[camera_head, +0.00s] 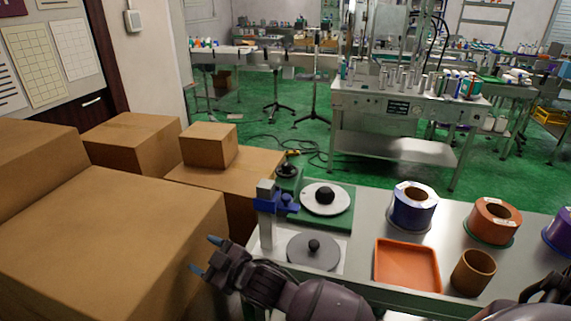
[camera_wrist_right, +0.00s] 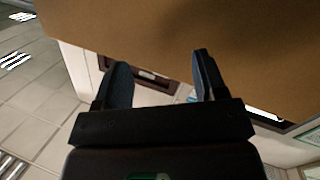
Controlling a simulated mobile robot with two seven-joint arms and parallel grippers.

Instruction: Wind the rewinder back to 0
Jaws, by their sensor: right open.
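On the bench at centre, a white disc (camera_head: 341,203) with a black knob (camera_head: 325,195) sits on a green base. In front of it lies a grey disc (camera_head: 302,257) with a smaller black knob (camera_head: 314,245), beside a grey post with a blue clamp-like part (camera_head: 272,204). I cannot tell for sure which disc is the rewinder, and no number is readable. My right gripper (camera_head: 205,254) is open and empty, left of the grey disc and over the cardboard boxes. Its spread fingers also show in the wrist view (camera_wrist_right: 160,62). My left gripper is not in view.
Large cardboard boxes (camera_head: 110,240) fill the left, close to my right gripper. Right of the discs are an orange tray (camera_head: 408,243), a brown cup-like roll (camera_head: 473,271), and blue (camera_head: 412,214) and orange (camera_head: 494,232) reels.

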